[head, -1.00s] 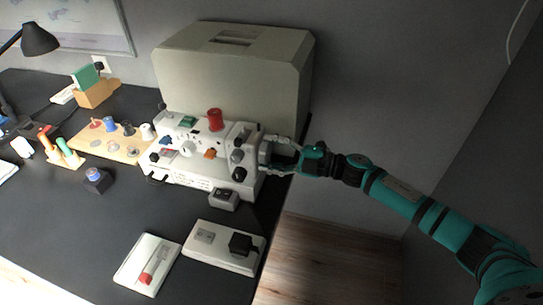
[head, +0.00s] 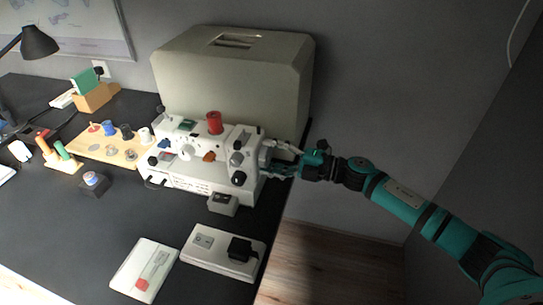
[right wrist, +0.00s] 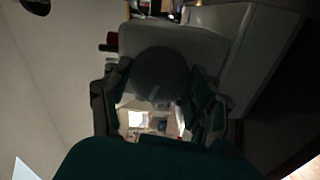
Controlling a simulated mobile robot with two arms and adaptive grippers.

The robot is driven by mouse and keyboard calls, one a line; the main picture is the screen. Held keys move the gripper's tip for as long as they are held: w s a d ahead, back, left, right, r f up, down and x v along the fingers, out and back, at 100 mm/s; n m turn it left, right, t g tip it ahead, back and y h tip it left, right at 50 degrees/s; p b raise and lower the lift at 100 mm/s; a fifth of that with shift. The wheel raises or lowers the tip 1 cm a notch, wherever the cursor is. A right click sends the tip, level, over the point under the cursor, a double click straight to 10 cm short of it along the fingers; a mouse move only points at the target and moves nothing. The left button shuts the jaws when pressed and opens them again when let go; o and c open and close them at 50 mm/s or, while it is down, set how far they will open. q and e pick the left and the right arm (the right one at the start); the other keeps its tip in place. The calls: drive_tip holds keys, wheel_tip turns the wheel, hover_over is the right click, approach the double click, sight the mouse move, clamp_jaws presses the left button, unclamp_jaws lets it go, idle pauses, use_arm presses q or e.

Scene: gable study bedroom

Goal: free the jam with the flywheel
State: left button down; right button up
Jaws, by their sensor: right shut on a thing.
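The white machine (head: 205,180) stands on the dark desk in front of a large grey-beige cover, with a red spool (head: 214,122) on top. Its flywheel is on the right side. In the right wrist view the flywheel (right wrist: 160,72) is a dark grey round disc between my fingers. My right gripper (head: 268,158) reaches in from the right and is shut on the flywheel; it also shows in the right wrist view (right wrist: 160,100). In the head view the fingers mostly hide the wheel. The jam itself cannot be made out. My left gripper is not in view.
The cover (head: 235,75) stands close behind the machine. A small grey box (head: 223,203) sits before it. A wooden spool board (head: 100,150) is left.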

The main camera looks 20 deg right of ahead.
drive_tip(key=o, duration=1.2)
drive_tip(key=shift+c, duration=0.2)
drive_tip(key=v, duration=1.2)
